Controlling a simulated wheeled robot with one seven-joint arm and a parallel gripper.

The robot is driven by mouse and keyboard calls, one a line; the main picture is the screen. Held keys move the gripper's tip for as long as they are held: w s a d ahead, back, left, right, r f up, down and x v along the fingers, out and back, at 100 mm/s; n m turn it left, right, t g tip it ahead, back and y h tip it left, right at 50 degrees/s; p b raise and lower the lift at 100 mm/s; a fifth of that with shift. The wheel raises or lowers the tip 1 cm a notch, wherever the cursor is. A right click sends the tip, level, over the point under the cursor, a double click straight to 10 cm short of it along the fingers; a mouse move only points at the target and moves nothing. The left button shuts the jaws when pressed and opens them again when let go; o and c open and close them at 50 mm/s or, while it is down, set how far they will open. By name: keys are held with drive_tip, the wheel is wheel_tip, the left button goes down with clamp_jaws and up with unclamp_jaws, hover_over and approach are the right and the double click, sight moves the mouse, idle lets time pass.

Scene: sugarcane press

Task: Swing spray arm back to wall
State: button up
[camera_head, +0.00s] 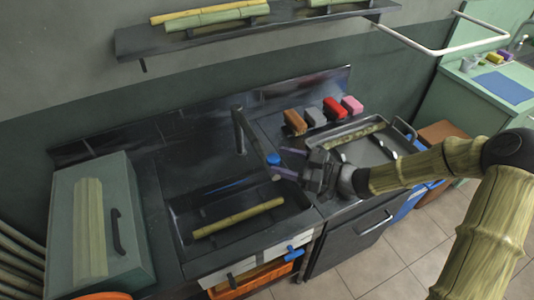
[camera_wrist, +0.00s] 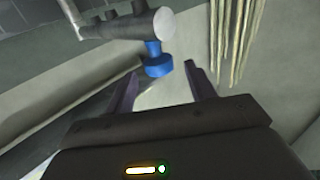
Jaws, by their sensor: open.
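The spray arm (camera_head: 250,132) is a dark bar that rises from the back of the sink and slants forward and right over it. It ends in a blue nozzle (camera_head: 273,158). In the wrist view the spray arm (camera_wrist: 115,27) is a grey pipe, with the blue nozzle (camera_wrist: 157,62) hanging under its round end. My gripper (camera_head: 285,163) is open, just right of the nozzle. In the wrist view the nozzle appears between or just beyond the fingertips of my gripper (camera_wrist: 162,72); I cannot tell if they touch. The wall (camera_head: 200,105) is behind the counter.
A cane piece (camera_head: 238,217) lies in the sink (camera_head: 205,257). A green box (camera_head: 98,225) with a handle stands left. Several coloured blocks (camera_head: 333,109) and a tray (camera_head: 372,157) are right of the sink. A shelf (camera_head: 290,24) hangs above.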

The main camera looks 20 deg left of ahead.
sight(267, 168)
drive_tip(key=a, duration=0.5)
drive_tip(key=shift+s+a+p, duration=0.1)
drive_tip(key=shift+s+p, duration=0.05)
drive_tip(key=shift+p, duration=0.2)
clamp_jaws()
